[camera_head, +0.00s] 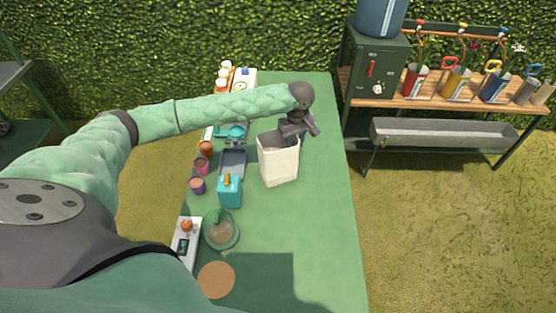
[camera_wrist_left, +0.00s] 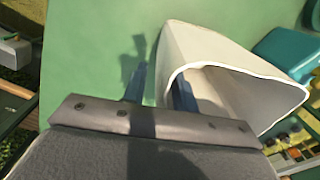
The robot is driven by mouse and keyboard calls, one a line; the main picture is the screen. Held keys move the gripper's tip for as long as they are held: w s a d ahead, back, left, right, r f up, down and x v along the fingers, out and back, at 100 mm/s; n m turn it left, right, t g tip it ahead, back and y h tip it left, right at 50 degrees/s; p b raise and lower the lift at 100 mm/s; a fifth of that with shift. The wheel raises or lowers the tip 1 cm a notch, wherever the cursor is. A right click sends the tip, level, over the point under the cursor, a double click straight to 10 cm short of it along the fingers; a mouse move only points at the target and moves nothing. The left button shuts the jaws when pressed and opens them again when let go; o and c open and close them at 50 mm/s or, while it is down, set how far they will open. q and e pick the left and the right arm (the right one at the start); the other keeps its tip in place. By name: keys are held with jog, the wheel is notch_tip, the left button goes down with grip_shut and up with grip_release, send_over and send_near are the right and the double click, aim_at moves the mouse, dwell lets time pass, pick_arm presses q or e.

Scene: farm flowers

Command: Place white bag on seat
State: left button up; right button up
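The white bag (camera_head: 279,160) stands upright with its mouth open on the green table (camera_head: 320,220). My left gripper (camera_head: 292,135) is at the top rim of the bag. In the left wrist view the bag (camera_wrist_left: 205,50) lies under the fingers of my left gripper (camera_wrist_left: 158,88). One finger is outside the bag's wall and the other is inside its mouth. The fingers are apart, with a gap between the outer finger and the wall. My right gripper is not in view. I cannot make out a seat in either view.
A teal box (camera_head: 229,190), a grey tray (camera_head: 233,163), small pots, a scale (camera_head: 186,244) and a glass dish (camera_head: 221,230) crowd the table's left side. The right side is clear. A wooden bench (camera_head: 440,103) with a green safe (camera_head: 377,68) and a metal trough (camera_head: 440,133) stands at the right.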

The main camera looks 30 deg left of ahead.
pick_arm(q)
grip_shut()
